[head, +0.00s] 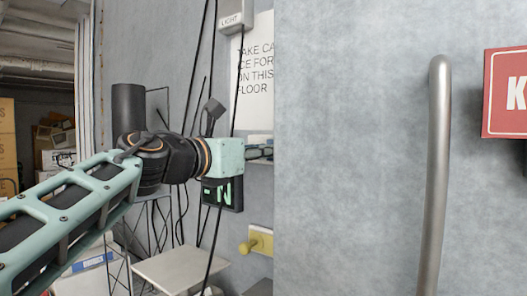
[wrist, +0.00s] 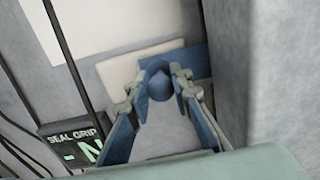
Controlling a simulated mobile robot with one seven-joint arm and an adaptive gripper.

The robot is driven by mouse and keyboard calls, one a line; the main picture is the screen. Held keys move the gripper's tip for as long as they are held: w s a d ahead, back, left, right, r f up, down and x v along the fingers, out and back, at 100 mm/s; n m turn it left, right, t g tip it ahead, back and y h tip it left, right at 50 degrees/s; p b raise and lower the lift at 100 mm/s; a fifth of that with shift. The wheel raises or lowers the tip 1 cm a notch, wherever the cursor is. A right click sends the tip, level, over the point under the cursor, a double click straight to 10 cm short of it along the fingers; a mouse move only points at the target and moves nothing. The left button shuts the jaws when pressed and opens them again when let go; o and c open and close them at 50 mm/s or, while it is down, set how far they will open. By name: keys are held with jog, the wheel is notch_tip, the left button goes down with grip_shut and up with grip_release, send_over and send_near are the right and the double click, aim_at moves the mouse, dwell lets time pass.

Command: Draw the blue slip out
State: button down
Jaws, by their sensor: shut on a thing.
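The blue slip (wrist: 202,64) shows in the wrist view as a flat blue piece with a rounded darker part between my fingertips. It lies against a pale holder or plate (wrist: 120,72) on the grey wall. My gripper (wrist: 158,76) is shut on the slip, with one finger on each side of the rounded part. I cannot tell how much of the slip is inside the holder. In the head view my gripper (head: 260,152) reaches right, up to the edge of the big grey door, which hides the slip there.
The grey door (head: 350,150) with its long metal handle (head: 437,180) fills the right. A dark display (head: 224,193) with green characters sits below my wrist. Boxes (head: 8,130) stand far left.

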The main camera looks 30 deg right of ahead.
jog(key=w, duration=0.1)
jog(key=w+a+p, duration=0.1)
jog(key=w, duration=0.1)
jog(key=w+p, duration=0.1)
jog(key=w, duration=0.1)
jog(key=shift+a, duration=0.4)
jog(key=c, duration=1.7)
grip_release()
jog(key=shift+c, duration=0.2)
jog(key=v, duration=1.2)
